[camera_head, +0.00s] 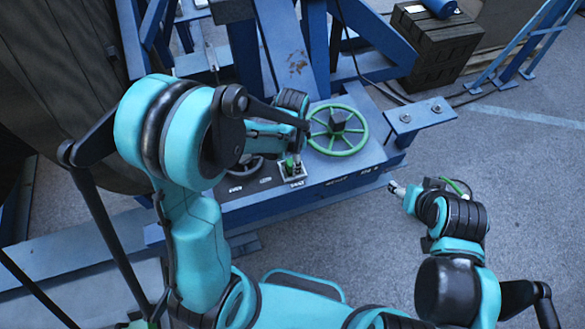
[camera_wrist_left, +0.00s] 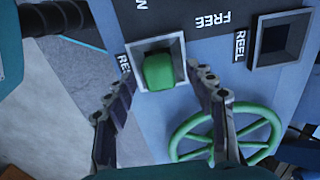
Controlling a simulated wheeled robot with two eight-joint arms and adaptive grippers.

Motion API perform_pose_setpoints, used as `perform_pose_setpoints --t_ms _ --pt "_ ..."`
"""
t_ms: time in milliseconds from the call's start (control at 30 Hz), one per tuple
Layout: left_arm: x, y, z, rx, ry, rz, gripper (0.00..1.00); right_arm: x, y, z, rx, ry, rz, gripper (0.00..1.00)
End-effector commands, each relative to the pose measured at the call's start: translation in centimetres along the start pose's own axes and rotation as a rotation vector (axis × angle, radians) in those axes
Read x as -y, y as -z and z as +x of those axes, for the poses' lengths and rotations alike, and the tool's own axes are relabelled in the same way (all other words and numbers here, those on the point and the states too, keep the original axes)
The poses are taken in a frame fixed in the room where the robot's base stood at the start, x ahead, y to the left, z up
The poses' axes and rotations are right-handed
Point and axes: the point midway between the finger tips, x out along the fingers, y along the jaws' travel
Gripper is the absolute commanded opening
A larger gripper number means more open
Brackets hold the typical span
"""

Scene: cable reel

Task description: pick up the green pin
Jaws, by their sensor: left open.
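The green pin (camera_wrist_left: 158,72) stands in a square grey-rimmed socket on the blue panel, near a REEL label. It also shows small in the head view (camera_head: 289,166), partly hidden by its surroundings. My left gripper (camera_wrist_left: 164,78) is open and empty. Its two fingers lie on either side of the pin in the left wrist view, with no visible contact. In the head view its hand hangs just above the socket, partly hidden by my arm. My right gripper (camera_head: 397,188) is off the panel's right side, over the floor; its jaws are too small to judge.
A green handwheel (camera_head: 338,130) stands right of the pin on the panel. A second square socket (camera_wrist_left: 284,38) is empty and dark. Blue frame beams (camera_head: 285,50) rise behind. A dark crate (camera_head: 432,45) sits at the back right. Open floor (camera_head: 530,180) lies at right.

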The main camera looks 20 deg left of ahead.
Motion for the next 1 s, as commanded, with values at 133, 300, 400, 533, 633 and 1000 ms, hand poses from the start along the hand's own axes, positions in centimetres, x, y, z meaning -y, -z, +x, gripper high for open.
perform_pose_setpoints --t_ms 133,300,400,533,633,1000 --pt "0.0 0.0 1.7 0.000 0.000 0.000 0.55 0.0 -0.1 0.1 0.000 0.000 0.000 0.59" --pt "0.0 0.0 2.0 0.000 0.000 -0.001 0.55 0.0 -0.1 0.1 0.000 0.000 0.000 0.59" --pt "0.0 0.0 2.0 0.000 0.000 -0.001 0.55 0.0 -0.1 0.1 0.000 0.000 0.000 0.59" --pt "0.0 0.0 2.0 0.000 0.000 -0.001 0.21 0.0 -0.1 0.1 0.000 0.000 0.000 0.59" --pt "0.0 0.0 2.0 0.000 0.000 -0.001 0.00 0.0 -0.1 0.1 0.000 0.000 0.000 0.59" --pt "0.0 0.0 1.6 0.000 0.001 -0.001 0.00 0.0 0.0 0.1 0.000 0.000 0.000 0.59"
